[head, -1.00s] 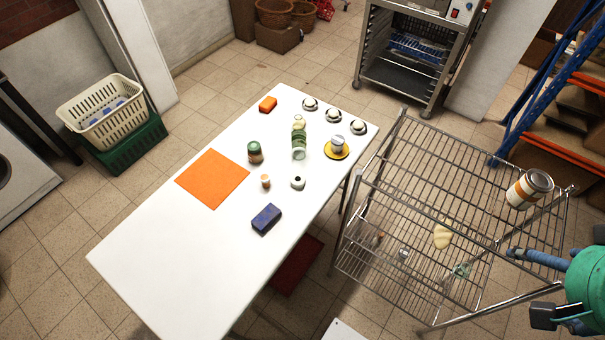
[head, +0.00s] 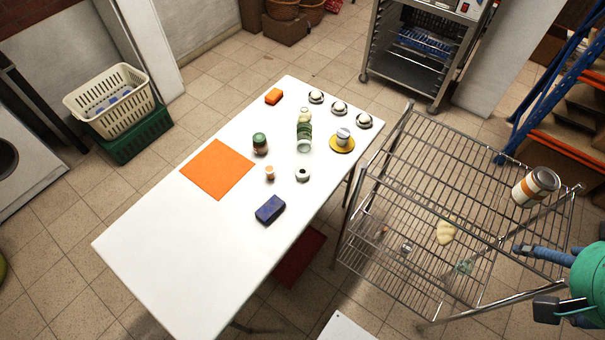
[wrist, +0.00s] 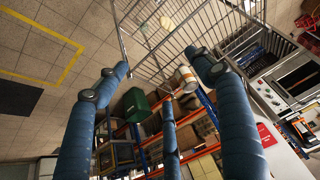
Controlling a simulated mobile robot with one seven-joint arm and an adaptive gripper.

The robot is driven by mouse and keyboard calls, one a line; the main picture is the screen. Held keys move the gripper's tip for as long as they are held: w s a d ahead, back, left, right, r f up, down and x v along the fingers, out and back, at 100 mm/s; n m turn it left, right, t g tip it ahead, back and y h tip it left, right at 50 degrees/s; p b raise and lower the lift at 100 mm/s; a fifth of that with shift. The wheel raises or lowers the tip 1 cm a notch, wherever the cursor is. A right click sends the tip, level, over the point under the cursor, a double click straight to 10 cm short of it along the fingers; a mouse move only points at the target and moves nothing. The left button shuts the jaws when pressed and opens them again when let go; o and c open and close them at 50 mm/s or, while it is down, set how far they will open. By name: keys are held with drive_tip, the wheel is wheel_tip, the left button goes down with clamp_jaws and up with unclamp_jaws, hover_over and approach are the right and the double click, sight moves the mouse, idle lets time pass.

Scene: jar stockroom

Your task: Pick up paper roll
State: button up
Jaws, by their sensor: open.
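A small white roll with a dark hole (head: 302,175), which looks like the paper roll, stands on the white table (head: 150,255). It is right of a small orange-tan jar (head: 270,173) and below the green glass jar (head: 304,138). I do not make it out in the wrist view. My gripper (head: 522,250) is at the right edge of the head view, by the wire rack and well apart from the table. In the wrist view my gripper (wrist: 160,85) has its blue fingers spread, with nothing held between them.
A wire rack (head: 440,150) stands right of the table, with a white and orange can (head: 536,187) on top. A dark blue block (head: 270,209), an orange mat (head: 217,168), a yellow saucer (head: 342,150) and several silver bells share the table. Its near end is clear.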

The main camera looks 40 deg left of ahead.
drive_tip(key=w+a+f+g+y+p, duration=0.1)
drive_tip(key=w+a+f+g+p, duration=0.1)
drive_tip(key=w+a, duration=1.75)
drive_tip(key=w+a+f+g, duration=0.1)
drive_tip(key=w+a+f, duration=0.25)
drive_tip(key=a, duration=0.25)
drive_tip(key=w+a+f+p, duration=0.1)
drive_tip(key=w+a+f, duration=0.1)
drive_tip(key=a+f, duration=0.3)
drive_tip(key=w+a+f+g, duration=0.1)
drive_tip(key=w+a+f, duration=0.15)
drive_tip(key=a, duration=0.45)
drive_tip(key=g+h+p, duration=0.1)
drive_tip(key=g+p, duration=0.1)
hover_over(302, 171)
wheel_tip(302, 171, down, 27)
drive_tip(key=shift+d+r+m, duration=0.1)
drive_tip(key=shift+r+m, duration=0.05)
drive_tip(key=shift+m, duration=0.25)
drive_tip(key=shift+f+b, duration=0.3)
drive_tip(key=shift+f, duration=4)
